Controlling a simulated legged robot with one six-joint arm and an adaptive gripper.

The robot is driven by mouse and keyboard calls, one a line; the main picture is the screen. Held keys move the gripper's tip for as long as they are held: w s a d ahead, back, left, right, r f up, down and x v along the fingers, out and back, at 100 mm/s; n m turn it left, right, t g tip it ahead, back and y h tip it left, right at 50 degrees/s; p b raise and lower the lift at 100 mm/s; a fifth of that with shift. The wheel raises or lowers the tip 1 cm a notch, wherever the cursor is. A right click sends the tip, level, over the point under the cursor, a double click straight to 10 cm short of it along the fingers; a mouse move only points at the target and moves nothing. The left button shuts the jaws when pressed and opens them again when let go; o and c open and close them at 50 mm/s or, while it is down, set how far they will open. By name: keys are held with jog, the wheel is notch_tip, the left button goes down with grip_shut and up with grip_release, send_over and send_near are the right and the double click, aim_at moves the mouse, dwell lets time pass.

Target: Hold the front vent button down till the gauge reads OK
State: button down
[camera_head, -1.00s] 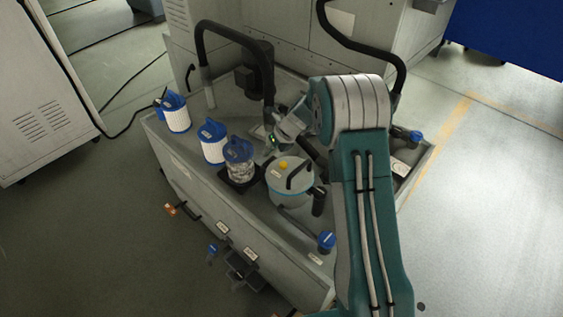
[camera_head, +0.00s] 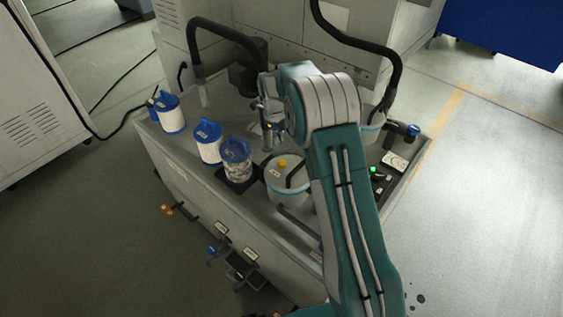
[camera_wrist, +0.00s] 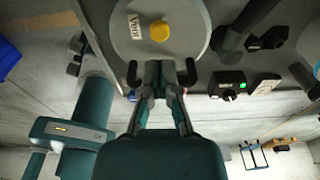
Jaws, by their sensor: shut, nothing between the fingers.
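The front vent button is a yellow knob (camera_head: 282,164) on the grey lid of the front pot (camera_head: 285,190). In the wrist view the yellow button (camera_wrist: 160,31) shows beside a "Vent" label (camera_wrist: 133,25). My gripper (camera_head: 267,145) is above and behind the pot, just left of the button in the head view, apart from it. In the wrist view my gripper (camera_wrist: 160,72) has its fingers together and empty, short of the button in the picture. No gauge reading is legible.
A second pot (camera_head: 372,130) is partly behind my arm. A panel with a green light (camera_head: 373,169) is at right. Black hoses (camera_head: 395,75) arch behind.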

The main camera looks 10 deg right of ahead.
aim_at(280, 161)
jog(key=shift+f, duration=0.1)
jog(key=shift+s+d+f, duration=0.1)
jog(key=shift+s+f, duration=0.05)
jog(key=shift+f, duration=1.6)
jog(key=shift+s+d+f, duration=0.1)
jog(key=shift+s+f, duration=0.05)
jog(key=shift+f, duration=1.55)
jog(key=shift+f, duration=0.55)
jog(key=shift+w+a+r, duration=0.25)
jog(key=shift+w+a, duration=0.25)
jog(key=shift+w, duration=0.1)
jog(key=shift+w+a+r, duration=0.25)
jog(key=shift+w+a, duration=0.2)
jog(key=shift+w, duration=0.15)
notch_tip(280, 161, up, 12)
jog(key=w, duration=0.1)
jog(key=shift+a, duration=0.4)
jog(key=shift+f, duration=0.1)
